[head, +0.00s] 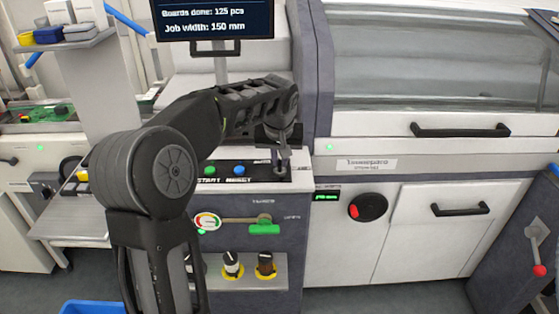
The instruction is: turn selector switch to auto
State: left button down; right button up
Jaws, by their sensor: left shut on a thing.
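My left arm reaches up and across the middle of the head view. Its gripper (282,151) points down at the right end of the control panel (262,177). It is shut on the selector switch, which is mostly hidden by the fingers, so its setting cannot be read. A green START button (209,170) and a blue RESET button (239,170) sit to the left of the gripper on the same panel. My right gripper is not in view.
A screen (214,18) stands above the panel. Below it are a gauge (207,222), a green-handled valve (264,229) and a shelf with bottles (232,264). A machine with a black handle (460,132) and red-black rotary switch (368,207) stands right. A blue bin (92,307) is bottom left.

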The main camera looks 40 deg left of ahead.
pick_arm(q)
jog(key=shift+n, duration=0.4)
jog(key=c, duration=1.5)
grip_release()
jog(key=v, duration=0.7)
jog(key=shift+d+r, duration=0.2)
jog(key=shift+r, duration=0.2)
